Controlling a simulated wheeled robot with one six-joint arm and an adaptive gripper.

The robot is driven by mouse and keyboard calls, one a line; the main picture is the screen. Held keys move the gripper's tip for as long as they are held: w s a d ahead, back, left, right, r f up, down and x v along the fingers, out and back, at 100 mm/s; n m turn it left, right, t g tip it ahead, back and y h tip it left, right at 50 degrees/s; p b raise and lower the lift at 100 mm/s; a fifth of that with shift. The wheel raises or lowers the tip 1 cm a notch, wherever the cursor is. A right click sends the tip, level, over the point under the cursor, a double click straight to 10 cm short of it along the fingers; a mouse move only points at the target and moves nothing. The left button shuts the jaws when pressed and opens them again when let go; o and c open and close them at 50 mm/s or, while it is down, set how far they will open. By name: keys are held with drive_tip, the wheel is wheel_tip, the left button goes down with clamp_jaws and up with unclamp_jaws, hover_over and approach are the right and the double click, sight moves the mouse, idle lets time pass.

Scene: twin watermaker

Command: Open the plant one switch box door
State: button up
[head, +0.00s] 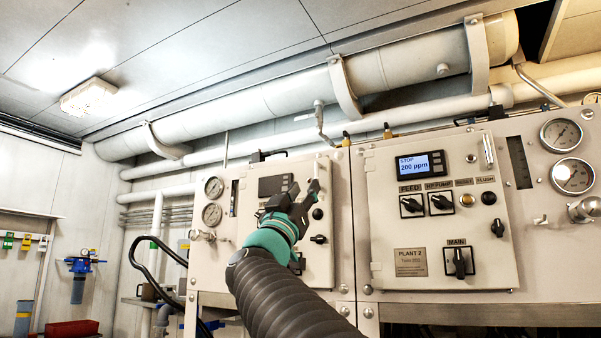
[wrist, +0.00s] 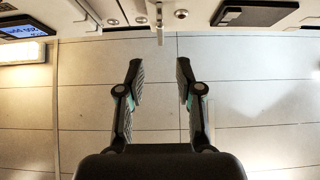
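The plant one switch box door (head: 320,272) is the cream panel at left centre in the head view and looks shut. It carries a dark display (head: 275,185) and black knobs, some hidden behind my arm. My gripper (head: 299,192) is in front of the door's upper right part. In the wrist view my gripper (wrist: 160,68) is open, with nothing between its fingers. A small metal latch (wrist: 159,22) hangs at the top edge of that view, beyond the fingertips and roughly midway between them. I see no contact with it.
The plant two box (head: 437,235), with a lit display (head: 420,164) and several knobs, stands to the right. Gauges (head: 213,188) and a valve are to the left of the plant one door. A thick white pipe (head: 270,100) runs overhead. A black hose (head: 150,262) hangs at left.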

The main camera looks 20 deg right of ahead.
sight(316, 168)
drive_tip(key=p+x, duration=0.2)
drive_tip(key=x, duration=0.6)
drive_tip(key=shift+w+d+r, duration=0.15)
drive_tip(key=shift+r, duration=0.15)
clamp_jaws()
